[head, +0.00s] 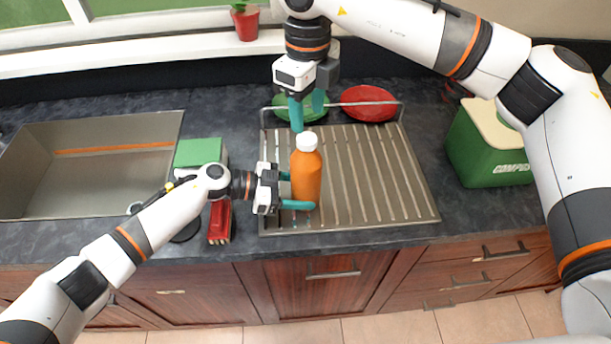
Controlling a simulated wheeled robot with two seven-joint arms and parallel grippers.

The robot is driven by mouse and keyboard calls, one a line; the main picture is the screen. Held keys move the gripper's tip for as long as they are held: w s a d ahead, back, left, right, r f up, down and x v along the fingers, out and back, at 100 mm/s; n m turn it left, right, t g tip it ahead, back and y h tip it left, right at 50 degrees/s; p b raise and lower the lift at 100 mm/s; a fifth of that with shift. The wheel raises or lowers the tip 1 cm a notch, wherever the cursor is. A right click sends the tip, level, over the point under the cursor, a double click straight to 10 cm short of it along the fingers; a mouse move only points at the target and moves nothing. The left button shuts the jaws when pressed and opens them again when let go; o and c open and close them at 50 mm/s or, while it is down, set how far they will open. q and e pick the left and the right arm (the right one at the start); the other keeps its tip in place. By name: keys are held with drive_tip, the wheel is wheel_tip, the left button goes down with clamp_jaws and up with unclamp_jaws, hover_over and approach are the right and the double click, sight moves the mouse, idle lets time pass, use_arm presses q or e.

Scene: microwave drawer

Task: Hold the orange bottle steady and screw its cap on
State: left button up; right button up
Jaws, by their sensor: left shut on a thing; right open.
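The orange bottle (306,178) stands upright on the ribbed drying rack at its left part. A white cap (307,142) sits on top of the bottle; I cannot tell whether it is screwed tight. My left gripper (300,190) comes in from the left and is shut on the bottle's body, its teal fingers on either side of it. My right gripper (307,112) points down from above, just above and behind the cap. Its teal fingers are apart with nothing between them, and it does not appear to touch the cap.
The metal drying rack (390,190) holds a green plate (285,104) and a red plate (369,103) at the back. A sink (70,190) is at left, with a green box (196,152) and a red brush (219,222) beside it. A green compost bin (470,150) stands at right.

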use_arm(q)
drive_tip(key=o, duration=1.4)
drive_tip(key=shift+o, duration=0.2)
drive_tip(key=v, duration=1.2)
